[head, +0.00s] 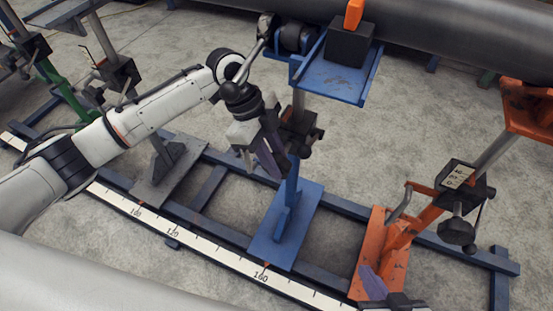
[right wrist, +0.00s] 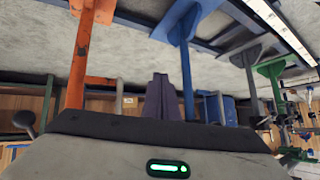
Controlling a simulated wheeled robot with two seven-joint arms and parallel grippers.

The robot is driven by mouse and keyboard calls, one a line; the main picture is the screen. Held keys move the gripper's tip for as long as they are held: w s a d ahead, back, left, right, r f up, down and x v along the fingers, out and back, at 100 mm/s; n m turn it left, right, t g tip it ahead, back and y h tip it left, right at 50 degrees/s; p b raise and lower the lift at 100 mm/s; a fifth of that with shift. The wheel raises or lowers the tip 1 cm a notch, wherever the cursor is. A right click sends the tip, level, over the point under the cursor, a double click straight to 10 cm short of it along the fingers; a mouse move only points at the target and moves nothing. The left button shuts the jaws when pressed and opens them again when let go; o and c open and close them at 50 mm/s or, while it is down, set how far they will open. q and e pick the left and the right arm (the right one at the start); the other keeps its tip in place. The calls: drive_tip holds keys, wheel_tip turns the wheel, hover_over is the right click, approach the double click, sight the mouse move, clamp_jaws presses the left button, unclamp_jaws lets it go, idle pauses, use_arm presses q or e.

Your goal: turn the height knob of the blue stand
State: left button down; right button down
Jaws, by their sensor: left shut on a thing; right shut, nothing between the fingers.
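The blue stand (head: 292,195) stands on the rail frame in the middle of the head view, with a black clamp block (head: 303,130) on its post. My left gripper (head: 266,155) is at the left side of that block, its purple fingers pointing down. It is shut on the height knob, which the gripper mostly hides. My right gripper (head: 372,285) is low at the bottom edge, in front of the orange stand's base and away from the blue stand. Its purple fingers also show in the right wrist view (right wrist: 158,98), shut and empty.
An orange stand (head: 385,245) with its own black knob (head: 456,232) is at the right. A grey lever (head: 252,48) with a black ball hangs close to my left wrist. The blue tray (head: 335,85) and a large pipe (head: 450,35) are above. A ruler strip (head: 215,248) runs in front.

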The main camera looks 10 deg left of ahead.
idle(0.8)
use_arm(q)
drive_tip(key=c, duration=1.5)
unclamp_jaws()
drive_tip(key=p+v, duration=0.2)
drive_tip(key=v, duration=0.8)
drive_tip(key=shift+r, duration=0.2)
